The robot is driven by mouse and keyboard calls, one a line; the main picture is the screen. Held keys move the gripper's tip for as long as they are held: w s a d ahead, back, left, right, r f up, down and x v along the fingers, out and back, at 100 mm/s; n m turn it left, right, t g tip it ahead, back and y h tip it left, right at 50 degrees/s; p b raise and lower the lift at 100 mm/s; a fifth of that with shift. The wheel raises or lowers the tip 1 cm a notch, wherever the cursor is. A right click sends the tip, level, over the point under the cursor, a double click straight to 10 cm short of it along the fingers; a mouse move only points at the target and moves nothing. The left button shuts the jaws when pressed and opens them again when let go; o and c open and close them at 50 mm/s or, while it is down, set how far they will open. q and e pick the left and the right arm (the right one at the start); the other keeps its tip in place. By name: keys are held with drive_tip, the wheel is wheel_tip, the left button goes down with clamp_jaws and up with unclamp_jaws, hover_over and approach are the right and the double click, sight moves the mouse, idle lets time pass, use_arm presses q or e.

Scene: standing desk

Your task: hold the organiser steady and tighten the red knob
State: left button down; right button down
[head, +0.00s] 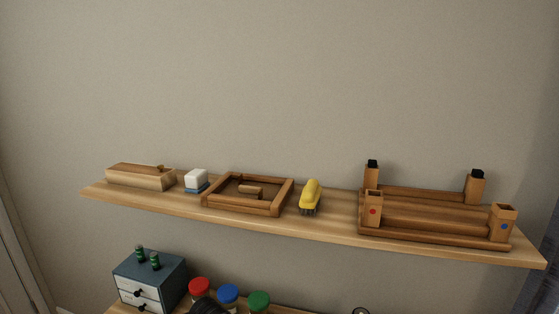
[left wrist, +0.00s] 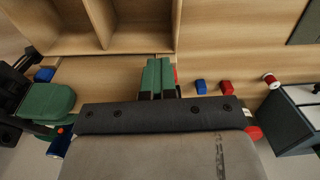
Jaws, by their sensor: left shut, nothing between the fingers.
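In the left wrist view, a light wooden organiser (left wrist: 138,48) with upright dividers and open compartments stands at the top. My left gripper (left wrist: 158,62) is shut and empty, its green fingertips close to the organiser's lower edge; I cannot tell if they touch. A thin red sliver (left wrist: 176,75) shows just right of the fingertips and may be the red knob; the fingers hide most of it. In the head view, neither the organiser nor a gripper can be made out. My right gripper cannot be identified in either view.
The left wrist view shows blue (left wrist: 201,87) and red (left wrist: 226,88) blocks, a spool (left wrist: 271,81), a dark drawer box (left wrist: 290,118) at right, and a green object (left wrist: 46,103) at left. In the head view, a shelf (head: 330,222) carries wooden pieces above jars with coloured lids (head: 228,291).

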use_arm(q)
drive_tip(key=shift+s+a+f, duration=0.3)
drive_tip(key=shift+a+f, duration=0.45)
use_arm(e)
drive_tip(key=shift+d+f, duration=0.25)
drive_tip(key=shift+w+a+f, duration=0.1)
use_arm(q)
wheel_tip(320, 180, up, 6)
drive_tip(key=shift+w+d+r, duration=0.15)
drive_tip(key=shift+d+r, duration=0.1)
drive_tip(key=shift+d, duration=0.1)
